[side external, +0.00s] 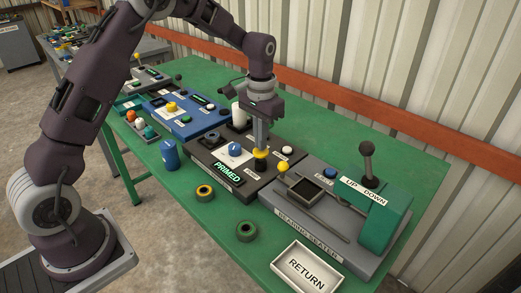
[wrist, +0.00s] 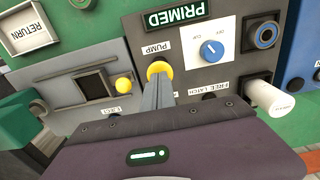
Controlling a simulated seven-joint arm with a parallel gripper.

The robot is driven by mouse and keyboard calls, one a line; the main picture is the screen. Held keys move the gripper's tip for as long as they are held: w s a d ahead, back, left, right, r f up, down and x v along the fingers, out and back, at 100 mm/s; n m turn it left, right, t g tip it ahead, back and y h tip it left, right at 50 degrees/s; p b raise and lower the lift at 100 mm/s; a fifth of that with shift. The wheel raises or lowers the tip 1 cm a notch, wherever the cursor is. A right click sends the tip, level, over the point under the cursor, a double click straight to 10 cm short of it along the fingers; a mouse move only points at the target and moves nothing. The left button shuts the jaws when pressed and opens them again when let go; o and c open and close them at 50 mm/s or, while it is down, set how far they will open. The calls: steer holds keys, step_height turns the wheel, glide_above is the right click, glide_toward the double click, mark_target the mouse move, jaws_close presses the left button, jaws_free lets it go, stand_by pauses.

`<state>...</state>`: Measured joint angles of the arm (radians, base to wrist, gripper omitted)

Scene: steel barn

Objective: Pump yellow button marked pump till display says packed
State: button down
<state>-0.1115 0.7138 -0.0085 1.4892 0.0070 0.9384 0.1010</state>
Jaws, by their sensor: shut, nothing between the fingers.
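The yellow button (side external: 261,164) sits on the dark grey panel, beside the PUMP label (wrist: 157,49) in the wrist view, where the button (wrist: 159,69) shows just beyond my fingertips. My gripper (side external: 261,147) is shut and empty, pointing down at the button. The tips are on or just above it; I cannot tell if they press it. The display (side external: 228,172) reads PRIMED in green letters, and the wrist view shows the same word on the display (wrist: 177,17). My fingers hide part of the button.
A blue dial (side external: 235,149) and a white upright handle (wrist: 268,98) are on the same panel. To the right stands the bearing seater (side external: 306,230) with a black-knobbed lever (side external: 367,160).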

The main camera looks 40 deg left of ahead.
steer(key=shift+f, duration=1.05)
step_height(320, 180, up, 7)
steer(key=shift+f, duration=0.2)
steer(key=shift+r, duration=0.5)
stand_by(0.5)
steer(key=shift+s+r, duration=0.1)
steer(key=shift+r, duration=0.1)
steer(key=s+d+r+t, duration=0.2)
steer(key=s+r, duration=0.4)
steer(key=s, duration=0.3)
steer(key=s+d+r+t, duration=0.1)
steer(key=s+d+r, duration=0.1)
steer(key=s+r, duration=0.55)
steer(key=s+f+t, duration=0.2)
steer(key=s+f, duration=0.1)
steer(key=s, duration=1.1)
steer(key=shift+d+f+t, duration=0.15)
steer(key=shift+d+t, duration=0.15)
steer(key=shift+d, duration=0.1)
